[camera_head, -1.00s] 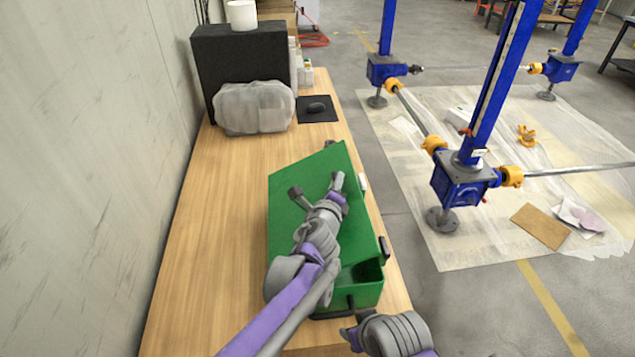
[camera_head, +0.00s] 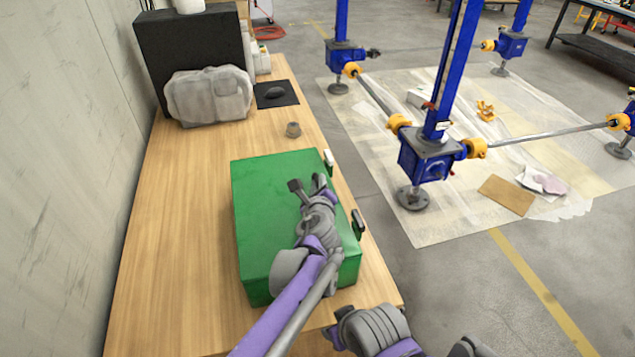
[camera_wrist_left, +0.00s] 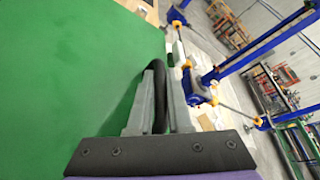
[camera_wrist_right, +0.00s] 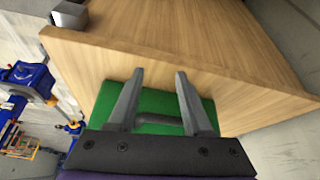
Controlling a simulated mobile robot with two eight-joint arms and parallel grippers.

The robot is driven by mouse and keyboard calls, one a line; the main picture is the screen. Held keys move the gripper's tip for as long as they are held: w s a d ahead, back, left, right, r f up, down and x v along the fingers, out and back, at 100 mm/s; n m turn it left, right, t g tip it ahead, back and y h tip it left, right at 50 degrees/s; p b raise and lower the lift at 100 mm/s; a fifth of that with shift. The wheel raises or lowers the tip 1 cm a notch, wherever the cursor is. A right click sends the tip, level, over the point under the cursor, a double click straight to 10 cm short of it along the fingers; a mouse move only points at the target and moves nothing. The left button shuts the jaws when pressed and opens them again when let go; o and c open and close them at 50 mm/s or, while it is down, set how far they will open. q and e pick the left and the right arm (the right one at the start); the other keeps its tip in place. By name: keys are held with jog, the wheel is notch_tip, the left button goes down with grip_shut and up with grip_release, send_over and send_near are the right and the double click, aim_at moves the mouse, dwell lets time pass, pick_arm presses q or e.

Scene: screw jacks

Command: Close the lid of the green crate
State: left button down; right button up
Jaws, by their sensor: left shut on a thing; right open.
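The green crate (camera_head: 255,288) stands on the wooden table, and its green lid (camera_head: 262,200) lies down over the top, looking flat. My left gripper (camera_head: 308,188) is over the lid's right part. In the left wrist view its fingers (camera_wrist_left: 157,100) are close together around a dark curved piece, which looks like a handle; the lid fills the left of that view. My right gripper (camera_head: 340,325) is low at the table's front edge. In the right wrist view its fingers (camera_wrist_right: 158,85) are apart and empty, with a green crate side beyond.
Two latches, one pale (camera_head: 329,160) and one dark (camera_head: 358,224), are on the crate's right side. A wrapped grey bundle (camera_head: 208,95) and a black box (camera_head: 190,45) stand farther back. The table's left side is clear.

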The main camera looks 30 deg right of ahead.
pick_arm(q)
jog(key=shift+f, duration=0.2)
jog(key=c, duration=1.1)
grip_release()
jog(key=shift+s, duration=0.1)
jog(key=v, duration=1)
jog(key=shift+s+a+r+p, duration=0.2)
jog(key=shift+s+p, duration=0.1)
